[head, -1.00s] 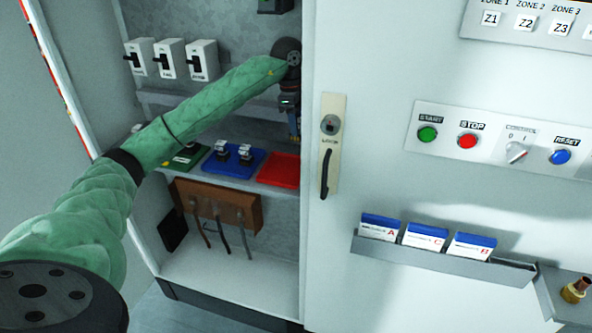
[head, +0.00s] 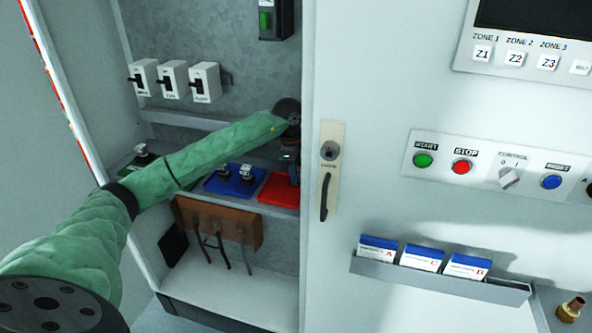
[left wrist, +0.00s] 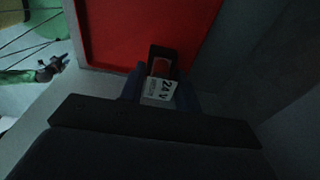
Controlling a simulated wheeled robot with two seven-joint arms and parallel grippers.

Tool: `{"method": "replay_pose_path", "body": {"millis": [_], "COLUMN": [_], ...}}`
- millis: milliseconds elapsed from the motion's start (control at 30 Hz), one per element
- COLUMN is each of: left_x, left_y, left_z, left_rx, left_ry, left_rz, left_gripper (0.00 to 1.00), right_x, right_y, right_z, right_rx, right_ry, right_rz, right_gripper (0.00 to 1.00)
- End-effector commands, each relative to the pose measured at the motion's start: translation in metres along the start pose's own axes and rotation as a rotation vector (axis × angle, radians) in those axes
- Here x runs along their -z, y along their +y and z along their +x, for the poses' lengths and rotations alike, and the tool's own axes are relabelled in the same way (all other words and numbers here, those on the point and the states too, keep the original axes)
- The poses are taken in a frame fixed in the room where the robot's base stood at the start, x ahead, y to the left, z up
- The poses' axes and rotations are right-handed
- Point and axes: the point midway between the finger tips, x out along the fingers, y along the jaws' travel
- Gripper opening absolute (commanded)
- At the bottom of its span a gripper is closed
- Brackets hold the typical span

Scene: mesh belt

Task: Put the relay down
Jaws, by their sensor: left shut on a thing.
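The relay (left wrist: 159,88) is a small dark block with a red patch and a white label reading 24 V. In the left wrist view it is between the fingers of my left gripper (left wrist: 161,80), which is shut on it. The relay overlaps the near edge of the red tray (left wrist: 140,30); I cannot tell whether it touches the tray. In the head view my left gripper (head: 291,170) is low in the cabinet by the right side of the red tray (head: 272,190). The relay cannot be made out there. My right gripper is not in view.
A blue tray (head: 213,186) with dark-and-white devices is left of the red one. A green tray (head: 128,166) is partly behind my arm. The cabinet door (head: 375,100) stands close on the right. Switches (head: 172,80) are above; a brown block with cables (head: 240,222) is below.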

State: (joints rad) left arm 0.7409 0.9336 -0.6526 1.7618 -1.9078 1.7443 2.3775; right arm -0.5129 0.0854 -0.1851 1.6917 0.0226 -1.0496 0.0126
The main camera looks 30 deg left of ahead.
Motion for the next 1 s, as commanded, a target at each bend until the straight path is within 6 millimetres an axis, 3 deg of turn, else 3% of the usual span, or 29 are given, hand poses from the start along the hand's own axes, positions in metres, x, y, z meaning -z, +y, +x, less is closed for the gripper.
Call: {"method": "replay_pose_path", "body": {"millis": [533, 567, 667, 1000], "left_x": [-0.0008, -0.0008, -0.0008, -0.0007], "left_y": [-0.0002, -0.0002, -0.0001, -0.0001], "left_z": [0.007, 0.0067, 0.0065, 0.0049], "left_rx": [0.001, 0.001, 0.001, 0.001], "left_ry": [0.001, 0.0, 0.0, 0.0], "left_rz": [0.0, 0.0, 0.0, 0.0], "left_gripper": [0.09, 0.36, 0.54, 0.54], "right_x": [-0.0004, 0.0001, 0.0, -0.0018], "right_y": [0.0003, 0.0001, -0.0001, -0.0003], "right_z": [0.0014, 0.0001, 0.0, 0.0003], "right_rx": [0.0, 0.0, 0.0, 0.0], "right_ry": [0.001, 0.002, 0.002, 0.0], "right_rz": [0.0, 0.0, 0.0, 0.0], "right_gripper": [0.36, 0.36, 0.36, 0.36]}}
